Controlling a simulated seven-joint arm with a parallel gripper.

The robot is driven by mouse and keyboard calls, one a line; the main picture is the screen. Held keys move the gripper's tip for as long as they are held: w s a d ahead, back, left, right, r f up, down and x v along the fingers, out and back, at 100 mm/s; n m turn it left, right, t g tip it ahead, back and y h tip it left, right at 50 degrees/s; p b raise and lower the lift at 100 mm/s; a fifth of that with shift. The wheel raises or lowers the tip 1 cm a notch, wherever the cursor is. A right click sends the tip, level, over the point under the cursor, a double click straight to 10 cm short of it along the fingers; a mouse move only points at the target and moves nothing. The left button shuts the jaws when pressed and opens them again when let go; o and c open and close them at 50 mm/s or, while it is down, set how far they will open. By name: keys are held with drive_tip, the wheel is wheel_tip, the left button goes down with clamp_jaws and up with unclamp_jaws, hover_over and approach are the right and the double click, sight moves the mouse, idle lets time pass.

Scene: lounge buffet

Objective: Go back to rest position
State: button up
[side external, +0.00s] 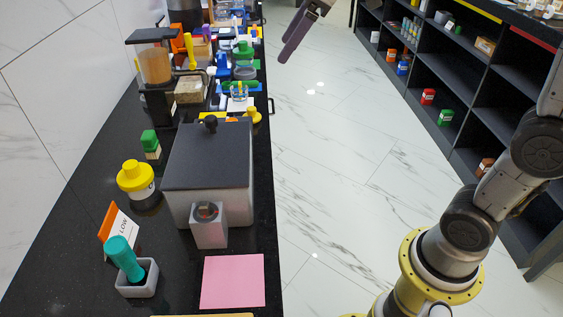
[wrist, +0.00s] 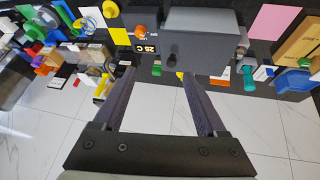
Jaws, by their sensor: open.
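My gripper (side external: 299,35) shows at the top of the side external view, over the white floor to the right of the black counter (side external: 75,225). In the wrist view my gripper (wrist: 160,85) has its two dark fingers wide apart, with nothing between them. It is open and empty, and apart from everything on the counter. A grey box-shaped dispenser with a dark lid (side external: 208,165) stands on the counter; it also shows beyond the fingers in the wrist view (wrist: 205,38).
The counter holds a yellow-lidded jar (side external: 137,178), a teal-handled item in a grey holder (side external: 122,258), a pink sheet (side external: 232,281) and a blender-like container (side external: 154,62). Many small items crowd its far end. A dark shelf unit (side external: 465,75) stands at right. The floor (side external: 335,170) between is clear.

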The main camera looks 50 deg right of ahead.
drive_tip(key=s+f+m+h, duration=0.1)
drive_tip(key=s+f+m, duration=0.25)
drive_tip(key=s, duration=1.25)
drive_tip(key=s+d+f+m+h, duration=0.1)
drive_tip(key=s+d+f+m, duration=0.1)
drive_tip(key=s+f+m, duration=0.2)
drive_tip(key=s+f, duration=0.3)
drive_tip(key=f, duration=0.3)
drive_tip(key=shift+s, duration=0.15)
drive_tip(key=shift+r, duration=0.1)
